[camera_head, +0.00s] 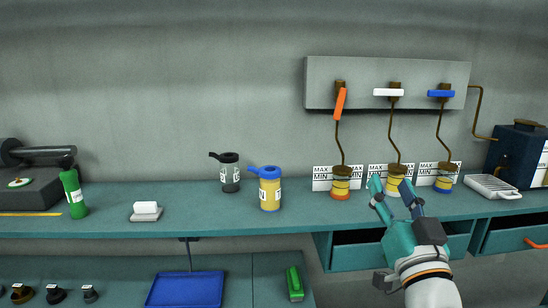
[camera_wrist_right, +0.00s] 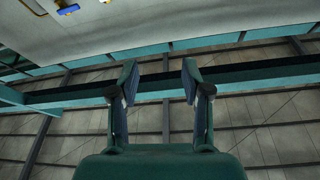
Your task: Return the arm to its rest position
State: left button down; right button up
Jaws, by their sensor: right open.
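My right gripper (camera_head: 392,192) is teal and reaches up from the lower right of the head view. Its two fingers are spread apart with nothing between them. It shows in front of the bench's edge, below the valve panel. In the right wrist view the open fingers (camera_wrist_right: 158,82) point toward the wall, with empty space between them. My left gripper is not in the head view.
A teal bench (camera_head: 110,222) runs along the wall. A grey panel (camera_head: 350,68) carries three valve handles above several jars. An open drawer (camera_head: 355,256) lies behind my right arm.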

jog(key=w+d+f+g+p, duration=0.1)
jog(key=w+f+g+p, duration=0.15)
jog(key=f, duration=0.55)
jog(key=w+d+f+g+p, duration=0.1)
jog(key=w+f+g+p, duration=0.2)
jog(key=f, duration=0.5)
notch_tip(320, 180, down, 16)
jog(key=s+a+n+g+p, duration=0.1)
jog(key=s+g+p, duration=0.15)
jog(key=g, duration=0.25)
jog(key=s+a+f+g+y+p, duration=0.25)
jog(key=s+f+g, duration=0.35)
jog(key=s+f, duration=0.7)
jog(key=s+a+f+g, duration=0.2)
jog(key=s+f, duration=0.1)
jog(key=s, duration=0.3)
jog(key=s+a+f+m+g+y, duration=0.1)
jog(key=s+a+f+g, duration=0.2)
jog(key=s, duration=0.3)
jog(key=shift+s+p, duration=0.15)
jog(key=shift+p, duration=0.3)
jog(key=shift+y, duration=0.25)
